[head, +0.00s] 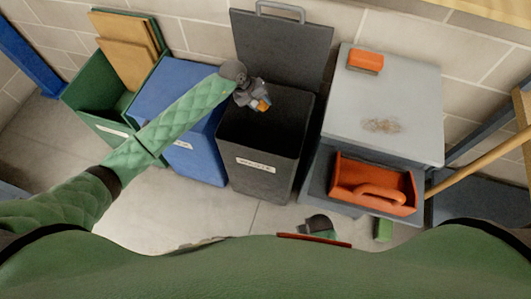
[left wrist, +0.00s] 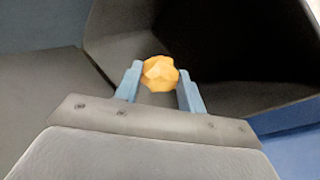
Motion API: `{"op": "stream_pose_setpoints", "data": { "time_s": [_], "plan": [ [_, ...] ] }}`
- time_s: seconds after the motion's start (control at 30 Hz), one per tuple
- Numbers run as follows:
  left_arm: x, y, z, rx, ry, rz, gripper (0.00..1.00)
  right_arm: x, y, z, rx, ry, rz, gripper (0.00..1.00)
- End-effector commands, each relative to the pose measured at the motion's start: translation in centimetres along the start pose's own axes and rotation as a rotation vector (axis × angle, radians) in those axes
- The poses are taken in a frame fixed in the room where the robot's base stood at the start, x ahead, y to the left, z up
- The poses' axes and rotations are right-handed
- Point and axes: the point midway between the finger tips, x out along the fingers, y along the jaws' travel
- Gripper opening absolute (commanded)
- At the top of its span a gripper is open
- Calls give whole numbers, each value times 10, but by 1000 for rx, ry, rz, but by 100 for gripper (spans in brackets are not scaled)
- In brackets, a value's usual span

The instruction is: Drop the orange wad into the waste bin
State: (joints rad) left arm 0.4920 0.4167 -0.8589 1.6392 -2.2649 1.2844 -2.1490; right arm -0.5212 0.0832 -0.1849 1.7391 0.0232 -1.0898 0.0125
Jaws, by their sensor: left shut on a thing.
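The waste bin (head: 245,150) is the dark grey bin with a pale label, its lid raised against the wall. My left gripper (head: 261,103) is over the bin's opening, towards its back left. It is shut on the orange wad (head: 265,105). In the left wrist view the wad (left wrist: 160,73) is a small faceted yellow-orange lump between the two blue fingertips, with the dark bin interior beyond it.
A blue bin (head: 190,115) and a green bin (head: 85,103) holding brown boards stand to the left. A grey cabinet (head: 400,100) stands to the right with an orange block (head: 365,61) on top. An orange tote (head: 373,186) sits before it.

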Motion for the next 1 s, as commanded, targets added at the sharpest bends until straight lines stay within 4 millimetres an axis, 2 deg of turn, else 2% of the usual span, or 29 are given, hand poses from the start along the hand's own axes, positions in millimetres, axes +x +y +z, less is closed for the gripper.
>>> {"op": "stream_pose_setpoints", "data": {
  "time_s": [0.4, 0.43, 0.57, 0.87, 1.0],
  "plan": [
    [5, -2, 0, 0, 1, 1, 18, -2, 0, -2, 0, 2, 0, 0],
    [5, -2, 0, 0, 1, 1, 42, -2, 0, -2, 0, 2, 0, 0],
    [5, -2, 0, 0, 0, 1, 65, -2, 0, -2, 0, 2, 0, 0],
    [4, -2, 0, 0, 1, 0, 65, -2, 0, -1, 0, 0, 0, 0],
    [-8, -2, -1, 2, 2, -1, 65, 0, 0, 0, 0, 3, 0, 0]
  ]
}}
